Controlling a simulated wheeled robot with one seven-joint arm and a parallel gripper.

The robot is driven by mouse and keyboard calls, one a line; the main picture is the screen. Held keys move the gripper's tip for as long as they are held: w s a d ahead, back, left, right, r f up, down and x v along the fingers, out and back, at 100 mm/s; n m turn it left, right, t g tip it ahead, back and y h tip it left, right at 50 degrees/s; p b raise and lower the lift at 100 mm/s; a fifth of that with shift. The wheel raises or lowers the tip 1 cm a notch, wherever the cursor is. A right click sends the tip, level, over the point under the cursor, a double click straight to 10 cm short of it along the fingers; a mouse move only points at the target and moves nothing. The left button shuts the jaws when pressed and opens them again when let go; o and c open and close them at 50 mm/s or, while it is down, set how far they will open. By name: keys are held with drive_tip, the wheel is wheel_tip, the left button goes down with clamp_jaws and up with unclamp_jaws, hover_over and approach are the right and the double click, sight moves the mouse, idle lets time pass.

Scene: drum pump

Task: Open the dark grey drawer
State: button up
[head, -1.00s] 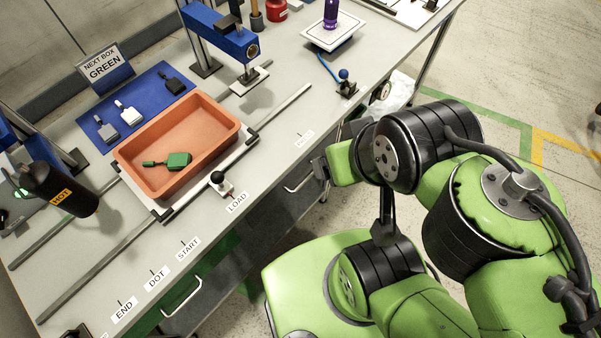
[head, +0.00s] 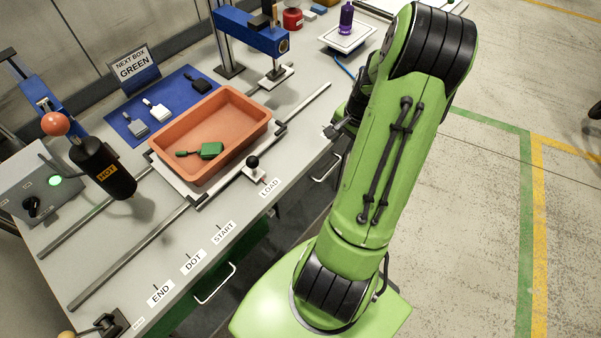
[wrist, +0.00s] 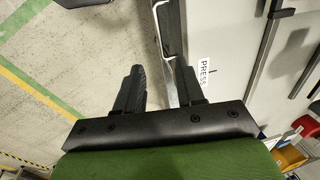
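The dark grey drawer (head: 296,193) is under the bench, right of the green drawer, with a pale bar handle (head: 325,168). Its front is in shadow, looks closed, and is partly hidden by my arm. My gripper (head: 335,131) is at the bench edge beyond that handle, mostly hidden behind my arm in the head view. In the wrist view my gripper (wrist: 160,88) has its two dark fingers apart. A pale metal strip (wrist: 167,45) runs along the bench edge to between or behind them; I cannot tell whether it is a handle. Nothing is visibly held.
A green drawer (head: 238,262) with its own handle is nearer. On the bench are an orange tray (head: 225,112), a black HOT cylinder (head: 107,170) and a blue press (head: 250,38). The PRESS label (wrist: 205,72) is close to my gripper. The floor at right is clear.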

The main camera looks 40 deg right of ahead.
sight(330, 170)
drive_tip(key=w+f+b, duration=0.1)
drive_tip(key=f, duration=0.9)
drive_tip(key=w+f+b, duration=0.1)
drive_tip(key=f, duration=0.4)
drive_tip(key=shift+w+f+b, duration=0.3)
drive_tip(key=shift+f, duration=0.05)
clamp_jaws()
drive_tip(key=shift+d, duration=0.1)
